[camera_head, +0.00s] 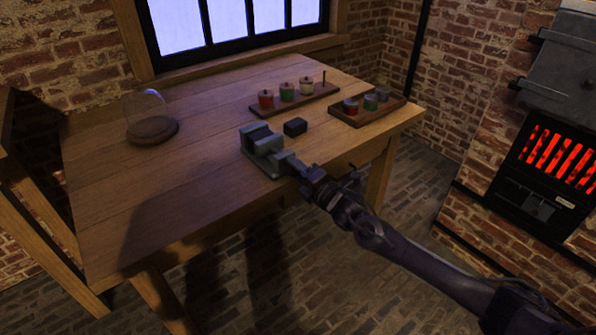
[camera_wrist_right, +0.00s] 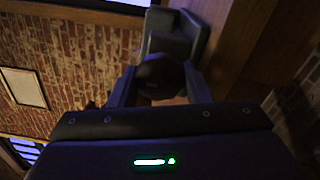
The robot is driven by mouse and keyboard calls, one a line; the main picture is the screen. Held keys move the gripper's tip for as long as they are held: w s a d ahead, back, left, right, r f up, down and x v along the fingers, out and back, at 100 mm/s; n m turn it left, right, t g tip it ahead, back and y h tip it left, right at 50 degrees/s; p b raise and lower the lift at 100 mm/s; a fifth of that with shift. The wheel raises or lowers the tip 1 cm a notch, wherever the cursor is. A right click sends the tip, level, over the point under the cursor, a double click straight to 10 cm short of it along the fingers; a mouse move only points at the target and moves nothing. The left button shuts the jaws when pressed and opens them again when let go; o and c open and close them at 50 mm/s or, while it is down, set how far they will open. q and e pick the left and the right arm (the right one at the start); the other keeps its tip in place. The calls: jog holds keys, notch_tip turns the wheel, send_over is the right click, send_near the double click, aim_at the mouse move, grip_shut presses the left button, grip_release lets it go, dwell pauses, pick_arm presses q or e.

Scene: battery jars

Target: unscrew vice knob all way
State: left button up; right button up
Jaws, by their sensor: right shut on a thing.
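The grey vice (camera_head: 262,146) sits at the front edge of the wooden table. It also shows in the right wrist view (camera_wrist_right: 176,28), beyond my fingers. My right gripper (camera_head: 297,168) reaches the vice from the front right. In the right wrist view the right gripper (camera_wrist_right: 160,82) has its two fingers on either side of the dark, rounded vice knob (camera_wrist_right: 161,70) and is shut on it. The knob's far side and its screw are hidden. My left gripper is not in view.
A small dark block (camera_head: 295,127) lies just behind the vice. A wooden board (camera_head: 318,97) and a tray (camera_head: 384,112) hold several coloured jars. A glass dome (camera_head: 147,105) on a round base stands at the left. The table's left half (camera_head: 130,190) is mostly clear. A glowing stove (camera_head: 555,160) is at the right.

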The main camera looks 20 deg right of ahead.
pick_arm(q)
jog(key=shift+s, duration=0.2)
pick_arm(e)
jog(key=o, duration=0.9)
jog(key=shift+o, duration=0.5)
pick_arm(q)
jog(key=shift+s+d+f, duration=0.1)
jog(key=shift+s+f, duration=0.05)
pick_arm(e)
jog(key=v, duration=0.7)
jog(key=shift+s+d, duration=0.15)
jog(key=shift+s, duration=0.2)
